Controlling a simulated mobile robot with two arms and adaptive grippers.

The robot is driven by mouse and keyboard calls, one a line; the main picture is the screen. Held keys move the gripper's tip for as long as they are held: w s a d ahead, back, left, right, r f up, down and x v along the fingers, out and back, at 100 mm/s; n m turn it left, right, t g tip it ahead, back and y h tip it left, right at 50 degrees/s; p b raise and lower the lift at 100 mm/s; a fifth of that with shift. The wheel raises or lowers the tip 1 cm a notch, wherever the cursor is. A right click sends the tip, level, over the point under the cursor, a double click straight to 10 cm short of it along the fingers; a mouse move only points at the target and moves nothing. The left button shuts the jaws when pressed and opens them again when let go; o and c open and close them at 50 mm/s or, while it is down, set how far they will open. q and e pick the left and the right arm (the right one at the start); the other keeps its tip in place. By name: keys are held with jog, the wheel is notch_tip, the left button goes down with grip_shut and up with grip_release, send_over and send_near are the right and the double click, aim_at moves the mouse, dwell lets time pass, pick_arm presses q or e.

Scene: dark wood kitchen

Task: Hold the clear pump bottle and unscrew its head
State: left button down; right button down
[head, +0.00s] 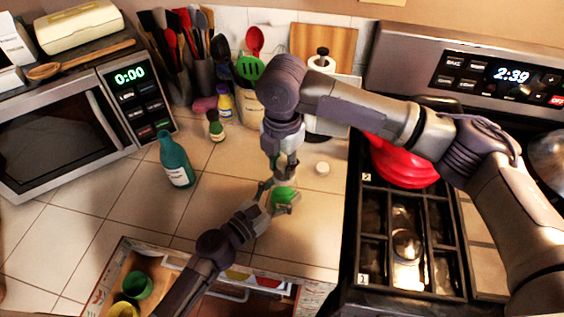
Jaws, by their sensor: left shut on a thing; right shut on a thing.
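The pump bottle is mostly hidden between my two grippers above the tiled counter; a rounded green part (284,196) shows there, and I cannot make out clear walls. My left gripper (278,204) reaches up from the lower left and is shut around this green part from the side. My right gripper (281,180) points down from above and is shut at its top, where the pump head is hidden by the fingers. I cannot tell whether the head is loose, or whether the bottle touches the counter.
A teal bottle (175,163) stands left on the counter, with small bottles (215,127) behind. A small white round item (322,168) lies right of the grippers. A red bowl (402,165) sits on the stove. An open drawer with a green cup (137,286) is in front.

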pick_arm(q)
jog(key=shift+f, duration=0.1)
pick_arm(e)
jog(key=shift+r, duration=1.1)
jog(key=shift+r, duration=2.05)
pick_arm(q)
jog(key=shift+c, duration=0.3)
grip_release()
